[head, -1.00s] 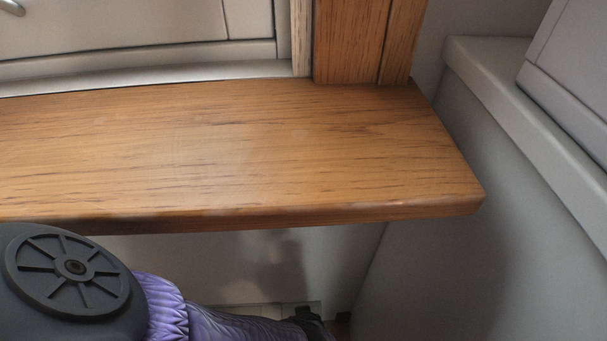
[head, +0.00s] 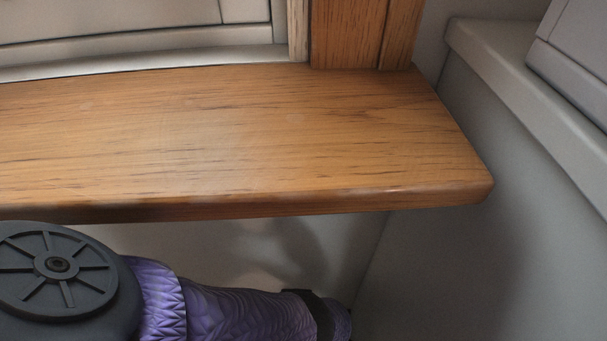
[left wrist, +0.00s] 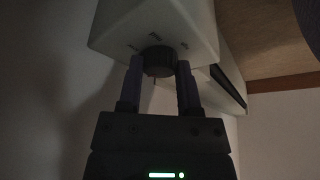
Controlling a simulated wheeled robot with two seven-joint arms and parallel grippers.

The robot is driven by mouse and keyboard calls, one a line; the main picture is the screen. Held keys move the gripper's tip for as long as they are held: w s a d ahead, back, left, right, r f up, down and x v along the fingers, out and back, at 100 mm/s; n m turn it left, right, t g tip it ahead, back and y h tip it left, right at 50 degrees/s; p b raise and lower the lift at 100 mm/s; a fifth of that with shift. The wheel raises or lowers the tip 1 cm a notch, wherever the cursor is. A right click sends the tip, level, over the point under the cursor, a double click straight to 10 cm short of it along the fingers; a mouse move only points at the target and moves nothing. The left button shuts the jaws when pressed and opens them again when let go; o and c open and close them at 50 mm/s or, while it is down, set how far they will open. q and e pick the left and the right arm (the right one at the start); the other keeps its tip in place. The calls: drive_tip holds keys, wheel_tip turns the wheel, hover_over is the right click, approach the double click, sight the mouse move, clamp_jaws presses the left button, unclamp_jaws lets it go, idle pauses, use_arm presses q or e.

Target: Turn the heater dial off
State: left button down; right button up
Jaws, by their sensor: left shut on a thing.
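The heater (left wrist: 165,22) is a pale box in the upper middle of the dim left wrist view, with small dark marks on its face. Its round black dial (left wrist: 158,62) sits on the face towards me. My left gripper (left wrist: 160,68) has one purple finger on each side of the dial and is shut on it. A thin dark line shows on the dial's near edge, but its setting is too dark to read. In the head view the heater, dial and left gripper are hidden; only my purple and black left arm shows below the shelf. My right gripper is not in view.
A wooden shelf (head: 240,140) juts out above my left arm in the head view; its underside is also at the upper right of the left wrist view. A grey wall and ledge (head: 520,100) stand on the right. The floor area right of my arm looks clear.

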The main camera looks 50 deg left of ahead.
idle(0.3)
use_arm(q)
drive_tip(key=shift+c, duration=1.4)
unclamp_jaws()
drive_tip(key=shift+r, duration=0.1)
